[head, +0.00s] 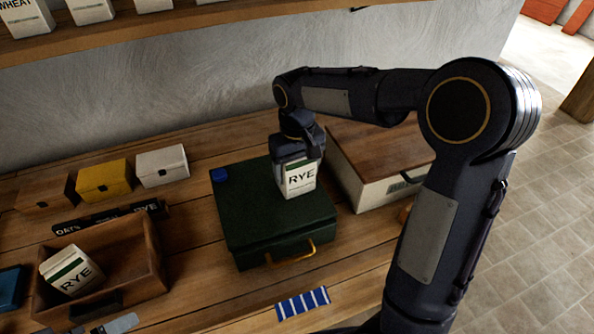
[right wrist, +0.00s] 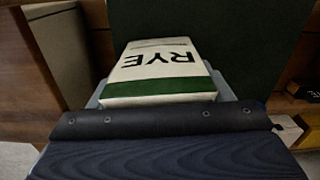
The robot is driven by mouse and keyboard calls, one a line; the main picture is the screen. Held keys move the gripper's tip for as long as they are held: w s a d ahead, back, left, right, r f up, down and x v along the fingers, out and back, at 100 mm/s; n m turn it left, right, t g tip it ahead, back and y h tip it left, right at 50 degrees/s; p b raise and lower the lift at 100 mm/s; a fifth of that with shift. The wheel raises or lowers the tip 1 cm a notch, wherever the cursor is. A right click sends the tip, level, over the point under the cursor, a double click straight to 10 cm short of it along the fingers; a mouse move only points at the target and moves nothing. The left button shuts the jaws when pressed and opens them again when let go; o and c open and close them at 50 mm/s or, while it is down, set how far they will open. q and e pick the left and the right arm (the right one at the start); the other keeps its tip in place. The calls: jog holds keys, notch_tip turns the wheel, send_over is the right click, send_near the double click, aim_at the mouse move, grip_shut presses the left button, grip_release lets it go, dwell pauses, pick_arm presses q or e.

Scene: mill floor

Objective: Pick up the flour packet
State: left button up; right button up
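A white flour packet (head: 300,180) marked RYE with a green band is upright at the right part of the dark green box's lid. My right gripper (head: 297,152) comes down on it from above, its fingers around the packet's upper part. In the right wrist view the packet (right wrist: 160,68) sits between the grey fingers, which look closed on its sides. I cannot tell whether its base touches the lid. Another RYE packet (head: 70,272) leans tilted in the open wooden tray at the left. My left gripper is not in view.
The green box (head: 262,234) has a brass handle and a blue piece on its lid. A wooden-lidded crate (head: 375,150) stands close to the right. Small boxes, including a yellow one (head: 103,180), stand at the left. The wooden tray (head: 150,258) is at the front left. A shelf runs above.

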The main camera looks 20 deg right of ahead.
jog(key=c, duration=0.5)
jog(key=shift+r, duration=0.5)
jog(key=s+a+r, duration=0.3)
jog(key=r, duration=0.1)
jog(key=s+a+r+b, duration=0.1)
jog(key=s+a+r, duration=0.2)
jog(key=a+r, duration=0.1)
jog(key=s+a+r+b, duration=0.1)
jog(key=s+a+r, duration=0.2)
jog(key=r, duration=0.1)
jog(key=shift+s+a, duration=0.15)
jog(key=shift+a, duration=0.15)
